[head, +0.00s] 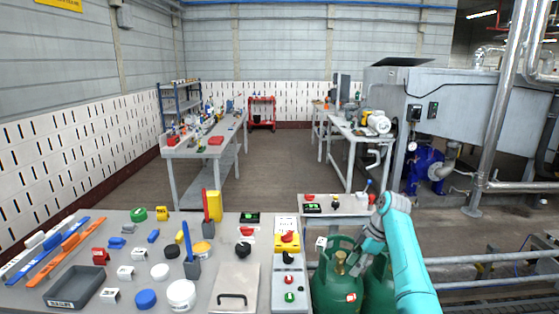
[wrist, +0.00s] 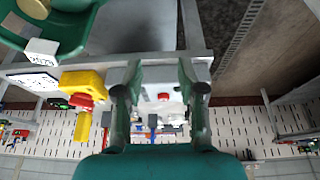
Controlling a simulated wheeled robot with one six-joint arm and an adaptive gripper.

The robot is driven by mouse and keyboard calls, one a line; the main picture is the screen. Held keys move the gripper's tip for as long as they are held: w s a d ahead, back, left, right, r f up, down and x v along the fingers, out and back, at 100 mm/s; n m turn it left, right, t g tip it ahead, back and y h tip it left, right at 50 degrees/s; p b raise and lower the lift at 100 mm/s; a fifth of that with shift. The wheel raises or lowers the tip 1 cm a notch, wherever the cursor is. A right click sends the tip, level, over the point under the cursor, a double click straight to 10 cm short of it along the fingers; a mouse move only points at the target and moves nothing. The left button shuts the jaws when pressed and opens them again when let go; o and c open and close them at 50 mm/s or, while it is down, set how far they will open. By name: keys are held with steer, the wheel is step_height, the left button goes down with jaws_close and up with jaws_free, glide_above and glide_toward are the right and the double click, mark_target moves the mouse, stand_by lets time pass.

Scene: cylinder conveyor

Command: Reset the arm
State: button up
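My gripper (head: 366,247) is at the end of my teal arm, at the lower right of the head view. It is close beside and partly in front of the green gas cylinders. In the wrist view my gripper (wrist: 157,70) has its two fingers apart with nothing held between them. The left green cylinder (head: 326,288) has a brass valve on top. A second green cylinder (head: 378,288) is mostly hidden behind my arm. A green cylinder's top also shows at the upper left of the wrist view (wrist: 85,38).
A grey table (head: 130,235) with blocks, trays and caps fills the lower left. A control panel with a yellow-and-red switch (head: 287,241) stands left of the cylinders. A small bench (head: 340,205) is behind them. Metal rails (head: 490,283) run at the right. Open floor lies beyond.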

steer(key=s+a+f+m+t, duration=0.1)
steer(key=s+f+m, duration=0.15)
steer(key=f, duration=0.55)
steer(key=s+a+f+m+t+h, duration=0.1)
steer(key=s+f, duration=0.2)
steer(key=f, duration=0.5)
steer(key=s+a+f+m+t, duration=0.1)
steer(key=s+f, duration=0.2)
steer(key=f, duration=0.5)
steer(key=s+a+f+m+t+h, duration=0.1)
steer(key=s+f+m+t, duration=0.15)
steer(key=s+f, duration=0.55)
steer(key=s+f+m+t+h, duration=0.1)
steer(key=s+f+m, duration=0.25)
steer(key=s, duration=0.85)
steer(key=s+r+m+t+h, duration=0.15)
steer(key=s+r, duration=0.25)
steer(key=s, duration=0.8)
steer(key=s+r+m+t, duration=0.2)
steer(key=s+r+t, duration=0.15)
steer(key=s, duration=0.85)
steer(key=s+r+m+t, duration=0.1)
steer(key=s+r, duration=0.6)
steer(key=r, duration=0.4)
steer(key=s+r+m+t, duration=0.2)
steer(key=s+r, duration=0.5)
steer(key=r, duration=0.5)
steer(key=shift+a+r+m, duration=0.3)
steer(key=shift+a, duration=0.15)
